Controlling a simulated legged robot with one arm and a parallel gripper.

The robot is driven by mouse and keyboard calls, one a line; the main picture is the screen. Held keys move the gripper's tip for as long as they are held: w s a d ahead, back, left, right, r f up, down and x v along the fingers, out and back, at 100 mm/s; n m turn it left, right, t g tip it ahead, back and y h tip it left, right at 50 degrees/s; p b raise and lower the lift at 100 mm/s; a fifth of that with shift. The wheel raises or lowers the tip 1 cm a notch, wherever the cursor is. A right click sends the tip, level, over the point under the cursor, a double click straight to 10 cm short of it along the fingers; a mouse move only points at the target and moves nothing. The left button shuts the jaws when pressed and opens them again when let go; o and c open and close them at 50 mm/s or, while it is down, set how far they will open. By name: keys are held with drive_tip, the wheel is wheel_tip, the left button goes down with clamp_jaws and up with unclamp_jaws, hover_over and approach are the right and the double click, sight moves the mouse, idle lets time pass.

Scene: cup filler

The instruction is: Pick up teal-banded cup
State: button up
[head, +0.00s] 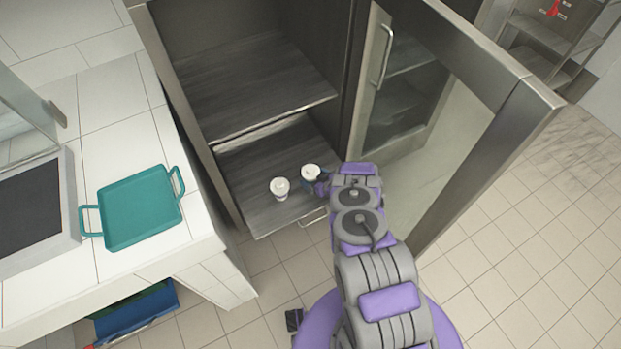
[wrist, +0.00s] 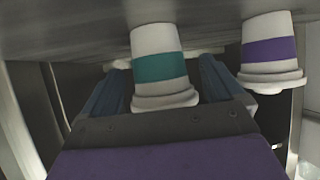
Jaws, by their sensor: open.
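The teal-banded cup (wrist: 158,60) is white with a teal band. In the wrist view, which looks upside down, it stands between the two blue fingers of my gripper (wrist: 162,78). The fingers are open, with a gap visible on the cup's left side; contact on the right side is unclear. In the head view the cup (head: 311,172) stands on the lower cabinet shelf, and my gripper (head: 316,185) is right at it. The gripper partly hides the cup's lower part there.
A purple-banded cup (wrist: 270,50) stands close beside on the same shelf (head: 258,215); it also shows in the head view (head: 280,187). The cabinet's glass door (head: 440,130) stands open to the right of my arm. A teal tray (head: 140,208) lies on the left counter.

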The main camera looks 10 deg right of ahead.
drive_tip(key=c, duration=1.4)
drive_tip(key=shift+r, duration=0.15)
